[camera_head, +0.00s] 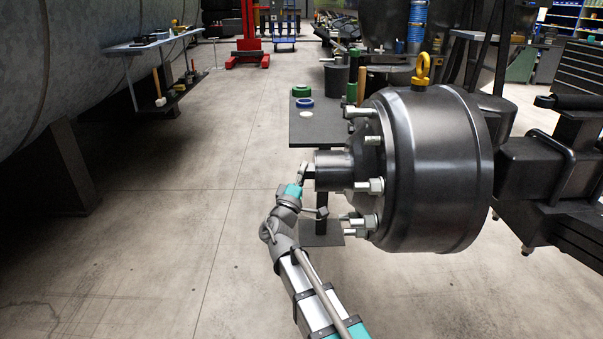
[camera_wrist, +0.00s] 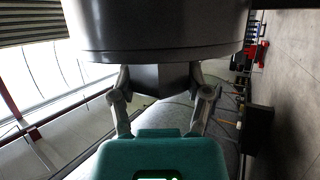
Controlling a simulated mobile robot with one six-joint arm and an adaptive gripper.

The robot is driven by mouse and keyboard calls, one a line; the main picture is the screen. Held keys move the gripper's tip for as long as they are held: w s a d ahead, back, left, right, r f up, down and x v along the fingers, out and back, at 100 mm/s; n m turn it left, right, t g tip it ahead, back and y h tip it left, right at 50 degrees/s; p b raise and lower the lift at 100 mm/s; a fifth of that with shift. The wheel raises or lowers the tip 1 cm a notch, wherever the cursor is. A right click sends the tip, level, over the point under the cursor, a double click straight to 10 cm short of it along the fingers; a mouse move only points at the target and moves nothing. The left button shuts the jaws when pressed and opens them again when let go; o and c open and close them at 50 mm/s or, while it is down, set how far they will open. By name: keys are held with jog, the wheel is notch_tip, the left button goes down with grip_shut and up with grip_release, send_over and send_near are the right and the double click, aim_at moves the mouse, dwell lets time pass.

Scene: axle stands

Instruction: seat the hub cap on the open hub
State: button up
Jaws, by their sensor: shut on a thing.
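The hub (camera_head: 336,180) is a dark cylinder sticking out to the left from the centre of a big black drum (camera_head: 440,170) with several silver studs and nuts. My gripper (camera_head: 304,172) is at the hub's left end. In the wrist view its two fingers (camera_wrist: 163,90) are shut on the dark angular boss of the hub cap (camera_wrist: 158,76). A wide dark round body (camera_wrist: 155,22) fills the top of that view, with a seam near its lower edge. The cap lies against or very close to the hub end; I cannot tell whether it is fully seated.
A dark stand table (camera_head: 325,128) behind the hub bears a green ring (camera_head: 301,91), a blue ring (camera_head: 305,103) and a white disc (camera_head: 306,114).

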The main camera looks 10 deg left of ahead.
jog(key=shift+d, duration=0.2)
jog(key=o, duration=1.4)
jog(key=shift+a, duration=0.1)
jog(key=s+a, duration=0.1)
jog(key=a, duration=0.4)
jog(key=s+a, duration=0.1)
jog(key=a, duration=0.4)
jog(key=s+a, duration=0.1)
jog(key=a, duration=0.4)
jog(key=shift+s+a, duration=0.25)
jog(key=shift+s, duration=0.05)
jog(key=shift+s, duration=0.1)
